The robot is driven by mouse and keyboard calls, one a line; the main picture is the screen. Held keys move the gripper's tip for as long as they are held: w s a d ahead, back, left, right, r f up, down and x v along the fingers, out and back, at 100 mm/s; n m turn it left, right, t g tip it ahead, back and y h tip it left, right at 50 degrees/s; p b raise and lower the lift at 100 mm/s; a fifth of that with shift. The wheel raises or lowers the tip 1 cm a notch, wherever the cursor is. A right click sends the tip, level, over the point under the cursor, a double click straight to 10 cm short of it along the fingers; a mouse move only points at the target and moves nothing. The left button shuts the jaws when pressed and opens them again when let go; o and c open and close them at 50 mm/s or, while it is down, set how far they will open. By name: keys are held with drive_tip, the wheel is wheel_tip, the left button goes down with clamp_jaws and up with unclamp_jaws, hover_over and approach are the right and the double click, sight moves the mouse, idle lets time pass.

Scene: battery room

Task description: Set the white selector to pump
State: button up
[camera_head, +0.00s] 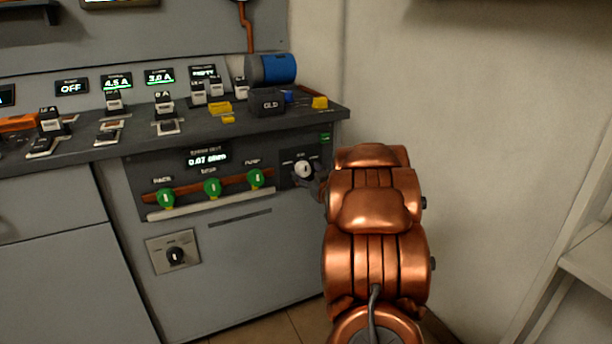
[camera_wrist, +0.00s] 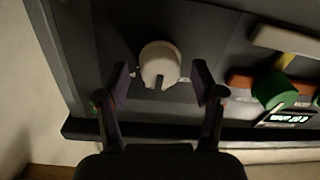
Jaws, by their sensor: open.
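The white selector (camera_head: 303,168) is a round knob on a dark plate at the right end of the grey cabinet front. It also shows in the wrist view (camera_wrist: 159,64), with a dark pointer mark on its rim at the bottom of the picture. My gripper (camera_wrist: 167,85) is open, with one dark finger on each side of the knob and a gap on both sides. In the head view my gripper (camera_head: 317,182) is at the selector, mostly hidden by my copper arm. The small labels around the selector are too small to read.
Green knobs (camera_head: 212,188) sit left of the selector, above a pale ledge (camera_head: 210,204). A black selector (camera_head: 176,256) is lower left. The countertop (camera_head: 325,113) overhangs above, holding a dark box (camera_head: 267,103) and a blue roll (camera_head: 272,69). A pale wall (camera_head: 450,120) stands at right.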

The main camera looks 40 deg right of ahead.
drive_tip(key=shift+w+d, duration=0.15)
drive_tip(key=shift+w, duration=0.3)
drive_tip(key=c, duration=1.2)
drive_tip(key=shift+o, duration=0.2)
